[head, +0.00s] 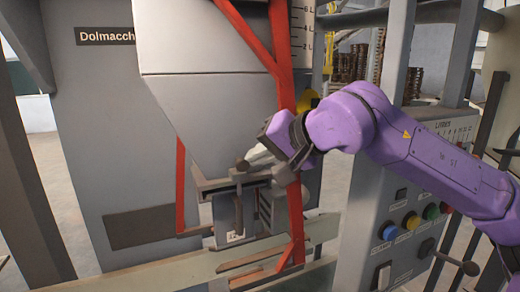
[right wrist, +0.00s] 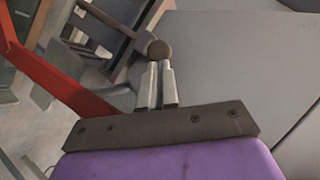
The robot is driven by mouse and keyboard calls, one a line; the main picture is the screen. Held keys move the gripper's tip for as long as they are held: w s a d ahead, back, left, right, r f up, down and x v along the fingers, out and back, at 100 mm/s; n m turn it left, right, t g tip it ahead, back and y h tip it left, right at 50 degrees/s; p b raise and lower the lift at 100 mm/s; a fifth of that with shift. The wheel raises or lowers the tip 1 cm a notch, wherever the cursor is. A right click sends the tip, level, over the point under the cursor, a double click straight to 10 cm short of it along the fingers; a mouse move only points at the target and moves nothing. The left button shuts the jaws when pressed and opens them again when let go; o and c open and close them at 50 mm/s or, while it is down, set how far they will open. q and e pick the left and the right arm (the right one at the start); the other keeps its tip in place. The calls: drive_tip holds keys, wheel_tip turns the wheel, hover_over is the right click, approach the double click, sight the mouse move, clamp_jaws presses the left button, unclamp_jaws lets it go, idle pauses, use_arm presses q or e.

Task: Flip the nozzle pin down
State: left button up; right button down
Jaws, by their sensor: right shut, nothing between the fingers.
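The nozzle (head: 236,210) is below the pale grey hopper. A dark pin with a round knob (head: 243,165) sticks out at the nozzle's top. In the right wrist view the knob (right wrist: 158,50) lies just beyond my fingertips, and its rod runs to the upper left. My right gripper (head: 252,160) reaches in from the right, with its fingers shut together and empty. In the right wrist view the fingers (right wrist: 159,70) are side by side, right at the knob. I cannot tell whether they touch it. My left gripper is not in view.
Red frame bars (head: 286,110) flank the hopper (head: 205,105), one close to my right gripper. A control panel (head: 395,225) with coloured buttons stands at the right, below my right arm. A pale horizontal rail (head: 150,272) crosses in front.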

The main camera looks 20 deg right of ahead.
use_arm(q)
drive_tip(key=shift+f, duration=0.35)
use_arm(e)
drive_tip(key=shift+f, duration=0.7)
drive_tip(key=shift+r, duration=0.1)
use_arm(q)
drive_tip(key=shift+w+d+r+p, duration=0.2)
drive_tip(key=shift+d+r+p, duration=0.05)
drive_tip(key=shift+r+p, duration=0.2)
use_arm(e)
drive_tip(key=w+d+r+v, duration=0.1)
drive_tip(key=d+v, duration=0.1)
drive_tip(key=v, duration=1.1)
drive_tip(key=shift+w, duration=0.3)
drive_tip(key=shift+a, duration=0.1)
